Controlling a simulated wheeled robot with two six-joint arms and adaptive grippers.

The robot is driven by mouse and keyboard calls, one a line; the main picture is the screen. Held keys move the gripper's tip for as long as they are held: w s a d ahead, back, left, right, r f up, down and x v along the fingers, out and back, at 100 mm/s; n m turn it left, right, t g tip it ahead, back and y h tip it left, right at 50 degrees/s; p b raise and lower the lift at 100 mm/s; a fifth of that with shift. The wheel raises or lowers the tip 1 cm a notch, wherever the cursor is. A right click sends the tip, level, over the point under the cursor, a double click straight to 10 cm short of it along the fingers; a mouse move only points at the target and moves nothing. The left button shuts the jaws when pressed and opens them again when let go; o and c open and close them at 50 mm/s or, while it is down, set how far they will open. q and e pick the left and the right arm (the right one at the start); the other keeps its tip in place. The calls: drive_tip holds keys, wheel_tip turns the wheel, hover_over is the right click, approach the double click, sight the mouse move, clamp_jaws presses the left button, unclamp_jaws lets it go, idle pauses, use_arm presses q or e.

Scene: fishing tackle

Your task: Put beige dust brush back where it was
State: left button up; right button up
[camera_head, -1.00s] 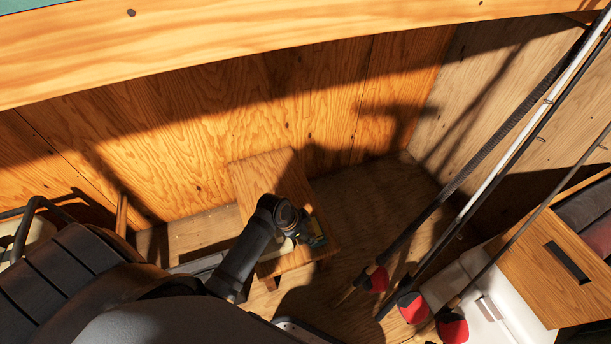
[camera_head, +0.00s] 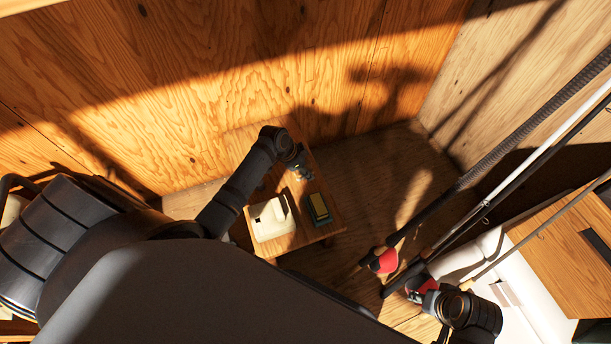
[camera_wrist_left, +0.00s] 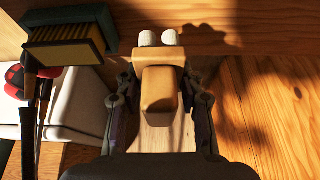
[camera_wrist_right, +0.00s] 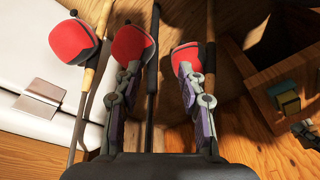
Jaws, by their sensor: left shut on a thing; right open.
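My left gripper (camera_head: 302,168) is over the back part of a small wooden stool (camera_head: 325,180). In the left wrist view its fingers (camera_wrist_left: 160,100) are shut on a tan block-like thing (camera_wrist_left: 158,92), which looks like the beige dust brush. Two white rounded ends show just beyond its wider crosspiece. In the head view the gripper mostly hides it. My right gripper (camera_wrist_right: 160,85) is open and empty. Its fingers are near red-ended rods (camera_wrist_right: 82,42), and a dark rod shows between them in the right wrist view.
A whitish object (camera_head: 270,217) and a dark-green brush with yellow bristles (camera_head: 320,209) are on the stool's front part. Plank walls (camera_head: 200,90) stand behind.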

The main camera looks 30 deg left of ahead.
sight(306, 167)
use_arm(q)
drive_tip(key=w+f, duration=0.1)
drive_tip(key=w+a+f+b, duration=0.1)
drive_tip(key=shift+f, duration=0.35)
use_arm(e)
drive_tip(key=shift+w+a+f+t, duration=0.15)
drive_tip(key=shift+a+f+t, duration=0.05)
drive_tip(key=shift+f, duration=0.4)
drive_tip(key=shift+w+a+f+t, duration=0.1)
drive_tip(key=shift+a+f+t, duration=0.1)
drive_tip(key=shift+f, duration=0.4)
use_arm(q)
wheel_tip(306, 167, down, 3)
drive_tip(key=shift+w+a+b, duration=0.1)
drive_tip(key=shift+a+b, duration=0.05)
drive_tip(key=shift+b, duration=0.75)
drive_tip(key=shift+f, duration=0.3)
drive_tip(key=shift+r, duration=0.1)
use_arm(e)
drive_tip(key=shift+w+a+f+t+y, duration=0.2)
drive_tip(key=shift+f+t, duration=0.15)
drive_tip(key=shift+f, duration=0.15)
drive_tip(key=shift+w+a+f+t+y, duration=0.2)
drive_tip(key=shift+f+t, duration=0.15)
drive_tip(key=shift+f, duration=0.15)
drive_tip(key=shift+f, duration=0.1)
use_arm(q)
drive_tip(key=o, duration=1.1)
use_arm(e)
drive_tip(key=shift+s, duration=0.1)
